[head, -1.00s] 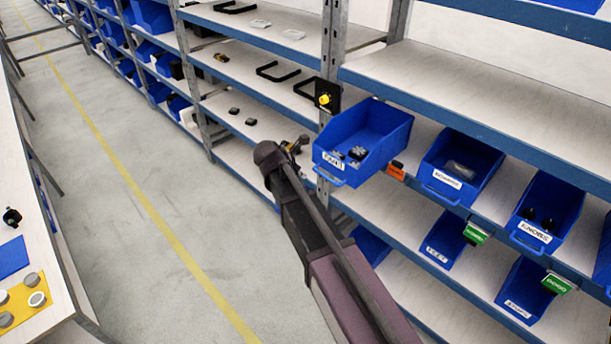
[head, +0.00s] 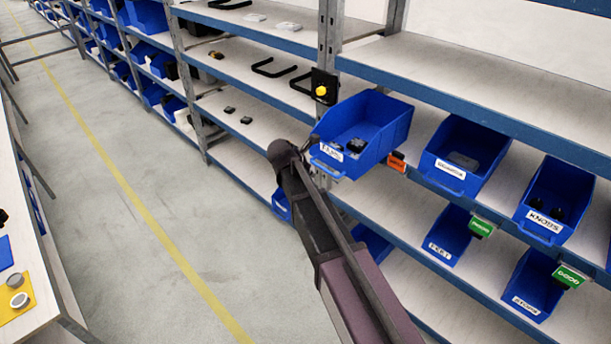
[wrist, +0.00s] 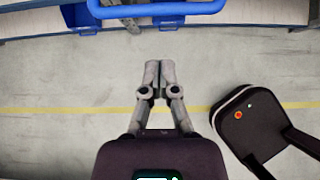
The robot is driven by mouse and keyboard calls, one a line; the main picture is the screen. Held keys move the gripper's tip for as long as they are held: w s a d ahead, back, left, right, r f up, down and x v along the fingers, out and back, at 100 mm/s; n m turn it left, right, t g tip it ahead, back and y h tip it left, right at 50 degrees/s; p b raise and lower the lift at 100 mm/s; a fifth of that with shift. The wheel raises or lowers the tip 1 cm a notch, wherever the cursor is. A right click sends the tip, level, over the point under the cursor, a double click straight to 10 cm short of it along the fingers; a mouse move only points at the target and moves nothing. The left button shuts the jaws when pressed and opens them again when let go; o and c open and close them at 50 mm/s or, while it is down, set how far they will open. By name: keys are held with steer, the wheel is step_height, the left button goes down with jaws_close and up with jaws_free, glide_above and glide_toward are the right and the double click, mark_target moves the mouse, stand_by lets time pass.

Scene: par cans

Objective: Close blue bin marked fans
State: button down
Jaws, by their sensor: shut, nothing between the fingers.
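The blue bin marked FANS (head: 378,122) sticks out past the front edge of its shelf in the head view, tilted a little forward. Small dark parts lie inside it. Its white label (head: 331,152) and front handle face the aisle. In the wrist view the blue front handle (wrist: 155,9) crosses the top edge. My gripper (wrist: 160,66) is shut and empty, its fingertips a short way below that handle in the picture and apart from it. In the head view my wrist is just left of the bin's front and largely hides the fingers.
Blue bins, one marked KNOBS (head: 552,200), sit to the right on the same shelf. An orange tag (head: 397,162) hangs beside the FANS bin. A shelf post with a yellow-button box (head: 323,88) stands behind it. The aisle floor (head: 130,250) at left is clear.

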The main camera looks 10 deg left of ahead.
steer(key=shift+w+d+f, duration=0.3)
steer(key=shift+w+d, duration=0.35)
steer(key=shift+w, duration=0.2)
steer(key=shift+w+d+f, duration=0.3)
steer(key=shift+w+d, duration=0.3)
steer(key=shift+w, duration=0.25)
steer(key=shift+a, duration=0.1)
steer(key=shift+w, duration=0.1)
